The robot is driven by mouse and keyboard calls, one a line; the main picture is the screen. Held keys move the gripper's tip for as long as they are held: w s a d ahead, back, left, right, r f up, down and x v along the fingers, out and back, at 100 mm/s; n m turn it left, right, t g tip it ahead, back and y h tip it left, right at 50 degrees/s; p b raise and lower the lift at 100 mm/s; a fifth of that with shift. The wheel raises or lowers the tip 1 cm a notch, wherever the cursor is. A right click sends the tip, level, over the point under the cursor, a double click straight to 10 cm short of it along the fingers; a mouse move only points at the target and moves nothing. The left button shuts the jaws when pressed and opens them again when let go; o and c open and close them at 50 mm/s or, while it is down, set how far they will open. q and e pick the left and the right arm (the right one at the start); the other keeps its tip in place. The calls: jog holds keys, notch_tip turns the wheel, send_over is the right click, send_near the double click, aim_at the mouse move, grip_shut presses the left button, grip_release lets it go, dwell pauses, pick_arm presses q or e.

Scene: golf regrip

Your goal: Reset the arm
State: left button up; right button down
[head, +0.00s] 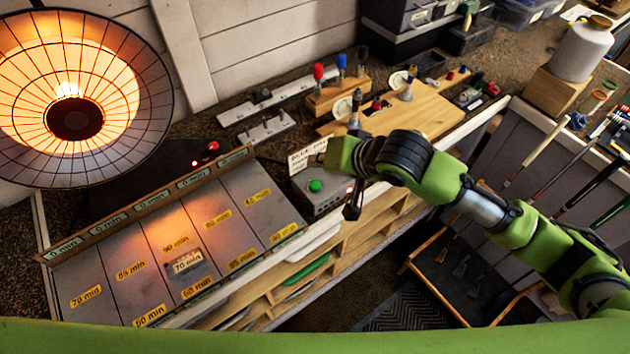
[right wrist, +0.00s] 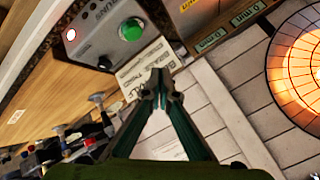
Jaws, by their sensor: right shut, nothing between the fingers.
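My right arm comes in from the right in the head view, green with dark joints. My right gripper (head: 352,205) hangs beside the grey control box (head: 322,197) at the bench's front edge. In the right wrist view the two fingers of the right gripper (right wrist: 161,72) meet at their tips, with nothing held. The box's green button (head: 316,186) is at the gripper's left in the head view; it also shows in the right wrist view (right wrist: 131,30). My left gripper does not show.
A glowing round heater (head: 150,75) stands at the left above a tray of minute-labelled panels (head: 140,290). A wooden board (head: 430,105) with small tools lies at the back. Golf clubs (head: 530,160) lean at the right, near an open-topped bin (head: 420,275) on the floor.

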jog(key=shift+s, duration=0.1)
